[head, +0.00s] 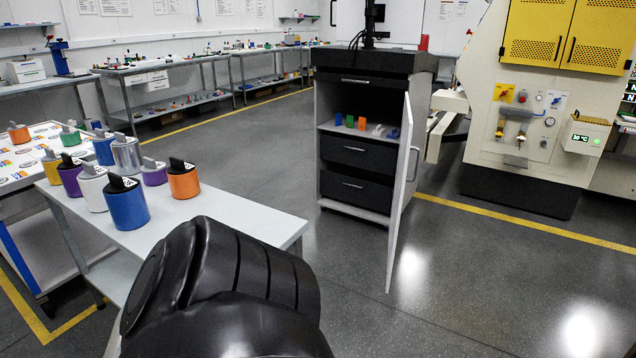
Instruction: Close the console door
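The console (362,182) is a dark grey and black cabinet standing in the middle of the room. Its white door (399,190) is hinged on the cabinet's right side and stands open, swung out toward me. A handle (413,163) shows on the door's outer face. Inside the console is an open shelf with small coloured items, above black drawers. A large black part of my own arm fills the bottom centre and stays well apart from the door. Neither gripper shows in this view.
A white table (240,218) with several coloured canisters (128,203) stands at the left, in front of the console. A cream machine with yellow doors (560,34) stands at the right. Workbenches line the back wall. The grey floor right of the door is clear.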

